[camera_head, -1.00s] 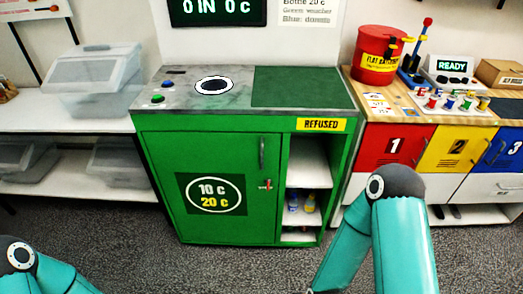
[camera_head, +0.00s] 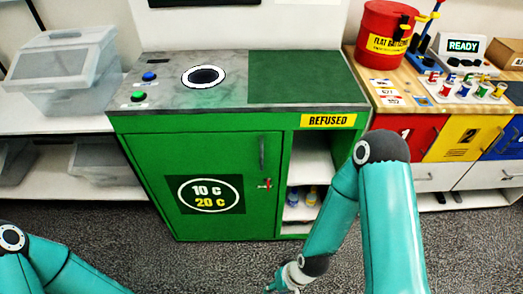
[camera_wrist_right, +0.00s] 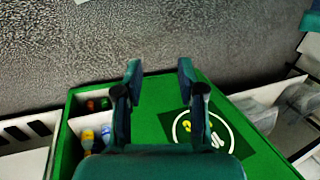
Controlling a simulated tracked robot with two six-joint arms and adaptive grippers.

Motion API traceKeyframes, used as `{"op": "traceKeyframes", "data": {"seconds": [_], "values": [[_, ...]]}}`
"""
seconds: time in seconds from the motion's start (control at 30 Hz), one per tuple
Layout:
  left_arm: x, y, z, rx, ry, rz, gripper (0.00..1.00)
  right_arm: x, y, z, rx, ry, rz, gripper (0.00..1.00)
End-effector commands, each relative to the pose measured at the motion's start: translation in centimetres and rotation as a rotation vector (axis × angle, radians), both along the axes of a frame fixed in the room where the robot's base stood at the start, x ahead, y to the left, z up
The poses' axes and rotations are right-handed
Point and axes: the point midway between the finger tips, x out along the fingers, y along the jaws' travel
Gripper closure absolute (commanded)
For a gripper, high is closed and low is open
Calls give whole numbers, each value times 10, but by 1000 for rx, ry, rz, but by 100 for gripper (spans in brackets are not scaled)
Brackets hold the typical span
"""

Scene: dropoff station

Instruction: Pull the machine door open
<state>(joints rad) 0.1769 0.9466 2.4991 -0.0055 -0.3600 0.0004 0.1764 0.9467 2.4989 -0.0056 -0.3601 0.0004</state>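The green machine's door (camera_head: 150,160) is shut in the head view and carries a "10 c 20 c" label (camera_head: 211,195). A grey vertical handle (camera_head: 262,153) is at its upper right, with a red-tagged key or latch (camera_head: 265,184) below it. My right gripper (camera_head: 276,284) is low in the head view, in front of the machine and below the handle, apart from it. In the right wrist view my right gripper (camera_wrist_right: 160,78) has its fingers spread with nothing between them. The handle is not clear there. Only my left arm's links show at lower left; its gripper is out of view.
Right of the door is an open shelf column (camera_head: 308,160) with bottles (camera_head: 311,196) under a "REFUSED" label (camera_head: 328,121). A counter with coloured drawers (camera_head: 470,138) stands right. A shelf with clear bins (camera_head: 65,75) stands left. Carpet (camera_head: 420,245) lies in front.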

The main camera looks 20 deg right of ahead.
Motion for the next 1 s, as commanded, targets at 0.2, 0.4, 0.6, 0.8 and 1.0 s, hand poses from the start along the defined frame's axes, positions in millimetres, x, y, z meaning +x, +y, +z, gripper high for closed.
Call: {"op": "traceKeyframes", "data": {"seconds": [0.2, 0.4, 0.6, 0.8, 1.0], "values": [[0, 0, -10, 0, 0, 0, 60, 11, -2, -4, -11, -42, 2, 61], [0, 0, -62, 0, 0, 0, 60, 76, -9, -10, -77, -297, 9, 61], [0, 0, -143, 0, 0, 0, 60, 165, -19, 28, -204, -753, 0, 61], [0, 0, -214, 0, 0, 0, 60, 204, -32, 103, -340, -1179, -66, 61], [0, 0, -253, 0, 0, 0, 60, 198, -48, 162, -437, -1429, -157, 61]]}}
